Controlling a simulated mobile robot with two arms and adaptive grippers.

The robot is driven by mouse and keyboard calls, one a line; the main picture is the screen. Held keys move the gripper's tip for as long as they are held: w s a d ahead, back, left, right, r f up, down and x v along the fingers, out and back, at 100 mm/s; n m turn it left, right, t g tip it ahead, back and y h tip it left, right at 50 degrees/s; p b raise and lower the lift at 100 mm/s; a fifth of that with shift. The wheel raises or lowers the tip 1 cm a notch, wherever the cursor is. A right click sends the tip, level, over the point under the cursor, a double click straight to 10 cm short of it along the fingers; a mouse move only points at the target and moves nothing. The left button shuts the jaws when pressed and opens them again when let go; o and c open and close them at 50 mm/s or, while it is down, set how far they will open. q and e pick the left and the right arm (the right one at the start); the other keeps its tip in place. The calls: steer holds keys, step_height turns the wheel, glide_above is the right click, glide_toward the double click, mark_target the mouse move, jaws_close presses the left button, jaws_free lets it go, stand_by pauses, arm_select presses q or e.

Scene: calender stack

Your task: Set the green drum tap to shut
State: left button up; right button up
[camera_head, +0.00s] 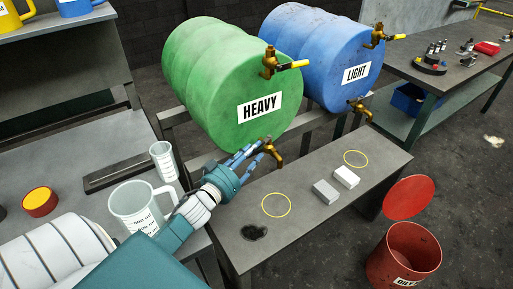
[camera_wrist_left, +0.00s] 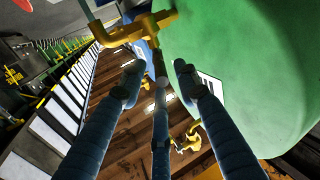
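The green drum (camera_head: 205,85), labelled HEAVY, lies on its side on a stand. A brass tap (camera_head: 274,150) sits low on its front; its lever is not clear in the head view. A second brass valve (camera_head: 270,62) with a yellow lever pointing right sits high on the same drum. My left gripper (camera_head: 262,150) is beside the low tap, its fingers spread and apparently empty. In the left wrist view, brass tap parts (camera_wrist_left: 140,30) lie just beyond the spread fingers (camera_wrist_left: 158,72), next to the green drum (camera_wrist_left: 260,60). Contact cannot be told. My right gripper is out of view.
A blue drum (camera_head: 318,55), labelled LIGHT, lies beside the green one with its own lower tap (camera_head: 361,108). The bench (camera_head: 310,225) below bears two yellow rings, two blocks and a dark spill. A measuring jug (camera_head: 135,205) and beaker (camera_head: 163,158) stand near my left arm.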

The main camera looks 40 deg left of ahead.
arm_select(q)
steer(key=s, duration=0.4)
steer(key=shift+s, duration=0.3)
